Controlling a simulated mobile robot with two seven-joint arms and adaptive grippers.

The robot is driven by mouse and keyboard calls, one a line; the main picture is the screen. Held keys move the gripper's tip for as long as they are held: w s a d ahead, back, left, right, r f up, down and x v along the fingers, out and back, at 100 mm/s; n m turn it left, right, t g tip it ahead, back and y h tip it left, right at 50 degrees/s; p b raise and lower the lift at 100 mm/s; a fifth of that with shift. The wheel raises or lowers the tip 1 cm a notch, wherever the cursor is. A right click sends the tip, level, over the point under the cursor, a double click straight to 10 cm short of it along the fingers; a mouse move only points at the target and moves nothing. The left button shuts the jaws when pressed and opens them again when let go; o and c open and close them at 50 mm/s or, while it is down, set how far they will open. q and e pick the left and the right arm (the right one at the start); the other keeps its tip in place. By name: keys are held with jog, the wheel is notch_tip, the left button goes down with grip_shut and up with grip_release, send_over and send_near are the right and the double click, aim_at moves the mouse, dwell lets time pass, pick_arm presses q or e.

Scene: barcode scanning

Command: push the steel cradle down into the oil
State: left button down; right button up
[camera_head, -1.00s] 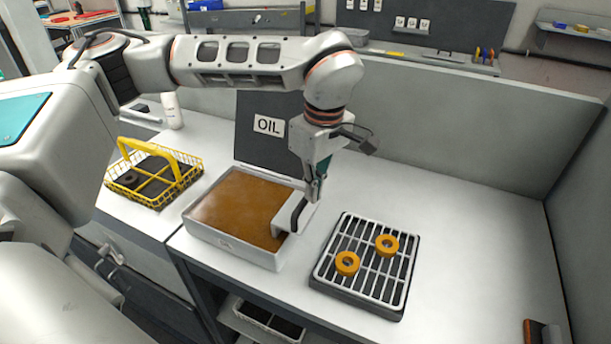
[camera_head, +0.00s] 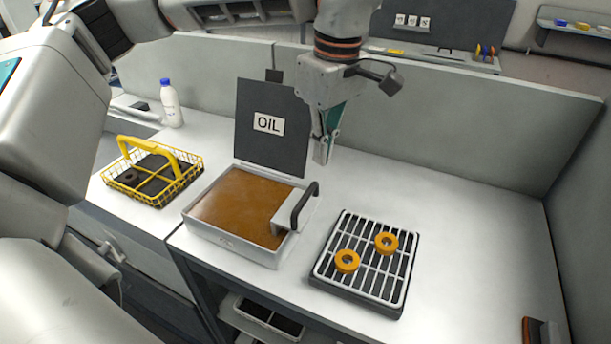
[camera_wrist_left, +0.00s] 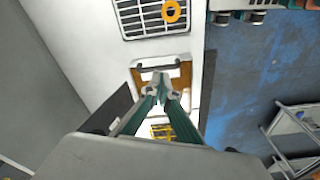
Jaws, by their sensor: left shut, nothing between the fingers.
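The oil bath (camera_head: 272,264) is a pale box of brown oil (camera_head: 235,205) with a raised dark lid (camera_head: 268,150) marked OIL. The steel cradle (camera_head: 285,216) shows as a pale plate at the bath's right end, with a black handle (camera_head: 305,203) standing up. Any part of it below the oil is hidden. My left gripper (camera_head: 322,155) is shut and empty, above and apart from the handle. The left wrist view shows the closed fingertips (camera_wrist_left: 160,80) in front of the oil, with the handle (camera_wrist_left: 157,64) just beyond.
A black tray with a white grate (camera_head: 340,285) and two orange rings (camera_head: 386,243) stands right of the bath. A yellow wire basket (camera_head: 190,170) sits at left, with a white bottle (camera_head: 172,106) behind it.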

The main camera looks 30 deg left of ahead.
pick_arm(q)
notch_tip(320, 180, up, 2)
jog(key=shift+d+r, duration=0.1)
dwell(1.1)
